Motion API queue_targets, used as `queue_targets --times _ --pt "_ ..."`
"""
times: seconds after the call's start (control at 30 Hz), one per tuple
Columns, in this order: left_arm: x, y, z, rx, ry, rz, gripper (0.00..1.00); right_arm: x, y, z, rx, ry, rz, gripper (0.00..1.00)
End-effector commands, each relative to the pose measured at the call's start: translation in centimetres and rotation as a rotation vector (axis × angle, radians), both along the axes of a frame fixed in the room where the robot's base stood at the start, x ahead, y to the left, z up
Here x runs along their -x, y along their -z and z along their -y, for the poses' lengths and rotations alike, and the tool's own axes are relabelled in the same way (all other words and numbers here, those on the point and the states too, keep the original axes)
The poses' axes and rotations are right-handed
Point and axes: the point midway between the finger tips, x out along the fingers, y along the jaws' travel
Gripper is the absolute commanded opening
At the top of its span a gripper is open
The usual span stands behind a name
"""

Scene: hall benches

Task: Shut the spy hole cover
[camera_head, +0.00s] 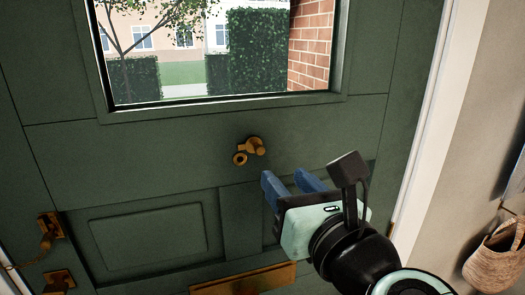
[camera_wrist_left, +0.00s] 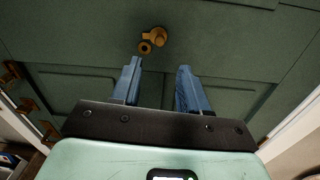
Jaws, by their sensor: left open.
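The brass spy hole fitting (camera_head: 254,146) is on the green door, below the window. A round ring-like brass part (camera_head: 239,158) sits at its lower left, beside the main piece, and I cannot tell for sure which part is the cover. In the left wrist view the fitting (camera_wrist_left: 158,36) shows just beyond the fingertips, with the round part (camera_wrist_left: 145,47) at its lower left. My left gripper (camera_head: 284,176) is open, its blue fingers apart and empty, below and right of the fitting and not visibly touching it. My right gripper is not in view.
The green door (camera_head: 150,155) fills most of the view, with a window (camera_head: 180,95) above. A brass handle (camera_head: 50,232) is at the left and a brass letter plate (camera_head: 243,280) is below. A woven basket (camera_head: 497,255) hangs at the right.

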Motion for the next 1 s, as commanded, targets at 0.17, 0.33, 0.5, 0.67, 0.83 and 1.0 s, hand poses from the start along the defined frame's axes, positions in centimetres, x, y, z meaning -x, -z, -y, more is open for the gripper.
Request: queue_targets --times 0.17,0.33,0.5,0.67,0.83,1.0 --pt "-3.9 -0.3 -1.6 -0.002 -0.006 0.001 0.44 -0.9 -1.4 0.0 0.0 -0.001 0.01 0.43" --pt "-6.8 -0.3 -2.6 -0.003 -0.004 0.002 0.44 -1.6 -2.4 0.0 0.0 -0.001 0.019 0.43" --pt "-8.5 -0.2 -3.2 -0.003 -0.001 0.002 0.44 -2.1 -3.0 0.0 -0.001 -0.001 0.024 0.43" --pt "-9.1 -0.1 -3.4 -0.003 -0.001 0.001 0.44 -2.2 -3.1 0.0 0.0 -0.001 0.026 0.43" --pt "-9.1 0.0 -3.4 -0.003 0.0 0.001 0.44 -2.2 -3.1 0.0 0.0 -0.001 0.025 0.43" --pt "-9.1 -0.1 -3.4 -0.003 0.0 0.001 0.08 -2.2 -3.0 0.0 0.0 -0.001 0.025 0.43"
